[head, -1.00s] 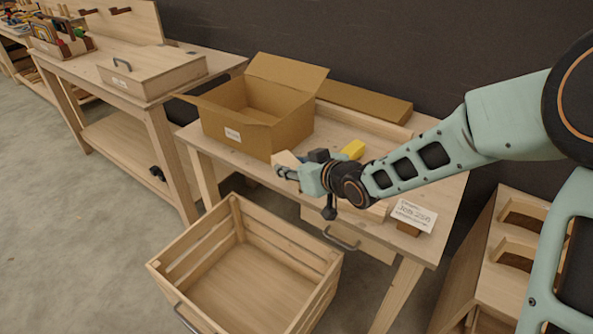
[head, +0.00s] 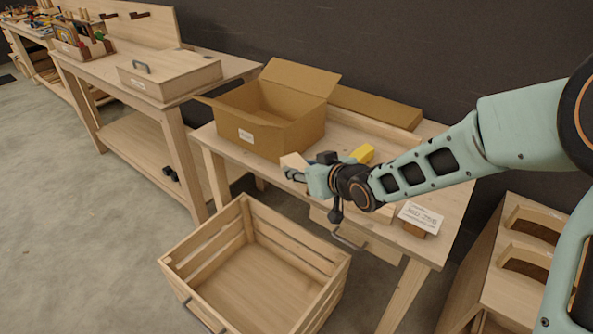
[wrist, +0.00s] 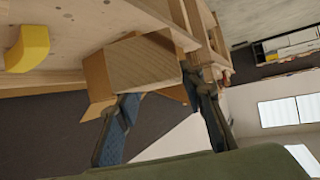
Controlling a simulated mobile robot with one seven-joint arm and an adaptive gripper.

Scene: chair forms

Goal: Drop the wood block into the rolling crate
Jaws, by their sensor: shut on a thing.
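The wood block (head: 293,161) is pale and held in my gripper (head: 292,173), above the table's front edge and in front of the cardboard box. In the wrist view, the wood block (wrist: 147,64) sits between the two fingers, with its grained face toward the camera. The rolling crate (head: 207,236) is a slatted wooden box on the floor in front of the table, lower than my gripper and to its left. Its open top faces up and its visible inside is empty. Its wheels are not visible.
The open cardboard box (head: 262,138) stands on the workbench (head: 455,208). A yellow piece (head: 363,153) and a small card (head: 421,217) on a wood stand are also there. A drawer handle (head: 347,240) sticks out below. A second bench (head: 135,92) stands left. Floor left of the crate is clear.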

